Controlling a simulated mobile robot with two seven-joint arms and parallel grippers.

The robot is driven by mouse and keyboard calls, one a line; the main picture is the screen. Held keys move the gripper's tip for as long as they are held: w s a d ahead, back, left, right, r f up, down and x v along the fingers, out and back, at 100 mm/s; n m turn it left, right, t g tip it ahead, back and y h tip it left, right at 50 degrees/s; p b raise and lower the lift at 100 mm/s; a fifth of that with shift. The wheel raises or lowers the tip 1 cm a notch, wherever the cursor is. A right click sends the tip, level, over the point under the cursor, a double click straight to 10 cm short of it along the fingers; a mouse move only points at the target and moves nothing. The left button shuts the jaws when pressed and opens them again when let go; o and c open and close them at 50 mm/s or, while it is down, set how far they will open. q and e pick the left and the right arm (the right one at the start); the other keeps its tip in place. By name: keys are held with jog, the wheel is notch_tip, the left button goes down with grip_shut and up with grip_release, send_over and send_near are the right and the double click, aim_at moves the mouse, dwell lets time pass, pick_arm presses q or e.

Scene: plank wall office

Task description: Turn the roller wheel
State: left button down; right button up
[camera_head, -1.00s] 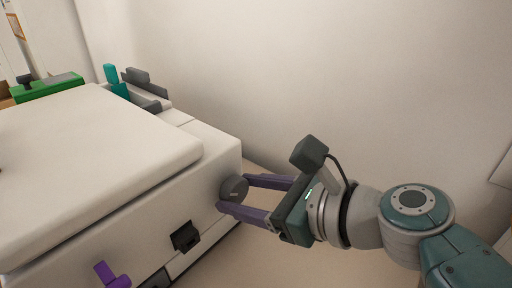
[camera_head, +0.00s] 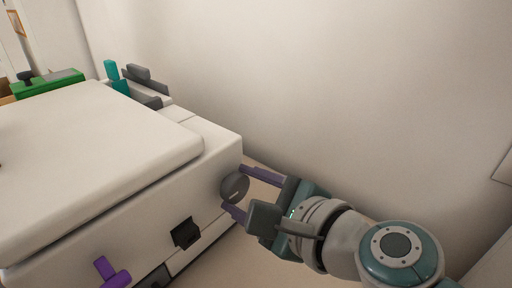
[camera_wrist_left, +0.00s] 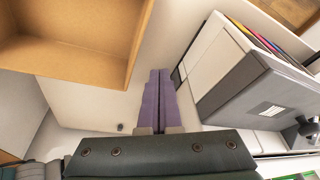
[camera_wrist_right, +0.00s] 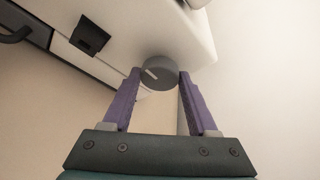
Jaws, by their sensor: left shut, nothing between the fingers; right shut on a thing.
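The roller wheel (camera_head: 235,187) is a dark grey round knob on the side of the white machine (camera_head: 195,135), near its right corner. My right gripper (camera_head: 243,192) has its purple fingers on either side of the wheel, shut on it. In the right wrist view the wheel (camera_wrist_right: 159,73) sits between the two fingertips (camera_wrist_right: 160,76), and a pale mark shows on its face. My left gripper (camera_wrist_left: 160,72) shows only in the left wrist view; its purple fingers are together and empty.
A black square part (camera_head: 186,233) and a purple lever (camera_head: 112,273) are on the machine's near side. A teal lever (camera_head: 113,72) and a green object (camera_head: 48,84) are at the back. A plain wall stands behind. In the left wrist view, a brown box-like compartment (camera_wrist_left: 75,50) is close by.

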dwell(0.3)
jog(key=o, duration=1.4)
jog(key=shift+s+d+r, duration=0.1)
jog(key=shift+s+d, duration=0.1)
jog(key=shift+s, duration=0.05)
jog(key=p+v, duration=0.3)
jog(key=v, duration=0.6)
jog(key=shift+s, duration=0.2)
